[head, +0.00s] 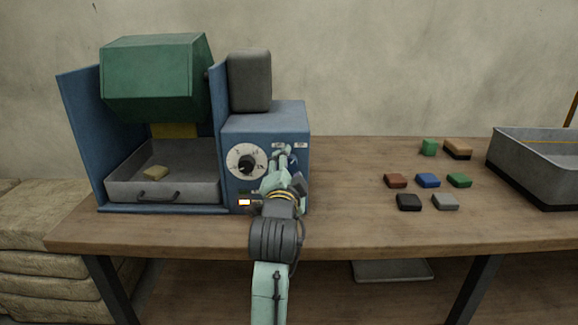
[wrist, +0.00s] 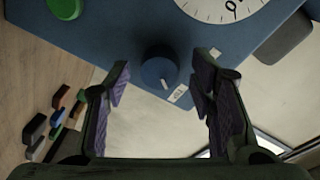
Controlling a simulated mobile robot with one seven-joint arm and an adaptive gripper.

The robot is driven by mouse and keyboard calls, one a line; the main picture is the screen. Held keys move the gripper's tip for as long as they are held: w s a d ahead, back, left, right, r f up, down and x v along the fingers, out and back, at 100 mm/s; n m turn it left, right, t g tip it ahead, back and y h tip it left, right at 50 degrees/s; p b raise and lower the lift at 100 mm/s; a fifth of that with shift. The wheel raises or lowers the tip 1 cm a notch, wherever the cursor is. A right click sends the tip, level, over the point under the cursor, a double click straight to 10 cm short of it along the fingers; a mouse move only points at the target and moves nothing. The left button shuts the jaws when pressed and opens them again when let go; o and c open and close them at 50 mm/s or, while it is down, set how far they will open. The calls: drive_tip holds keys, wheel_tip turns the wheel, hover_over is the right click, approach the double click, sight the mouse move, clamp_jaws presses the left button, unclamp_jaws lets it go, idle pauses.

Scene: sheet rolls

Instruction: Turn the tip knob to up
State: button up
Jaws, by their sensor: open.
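The tip knob (wrist: 158,72) is a round blue knob on the blue front panel, with a white mark on its face. In the wrist view the mark points down and right, near a small white label (wrist: 178,93) with unreadable print. In the head view the knob (head: 293,159) is mostly hidden by my gripper (head: 283,163). In the wrist view my gripper (wrist: 162,76) is open, with one finger on each side of the knob. Gaps show between the fingers and the knob.
The blue machine has a white dial (head: 247,162) left of my gripper, a green tipping drum (head: 157,78) and a grey tray (head: 130,190). A green button (wrist: 65,8) is near the knob. Several small blocks and a grey bin (head: 540,140) are to the right.

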drive_tip(key=shift+c, duration=0.4)
drive_tip(key=c, duration=1.1)
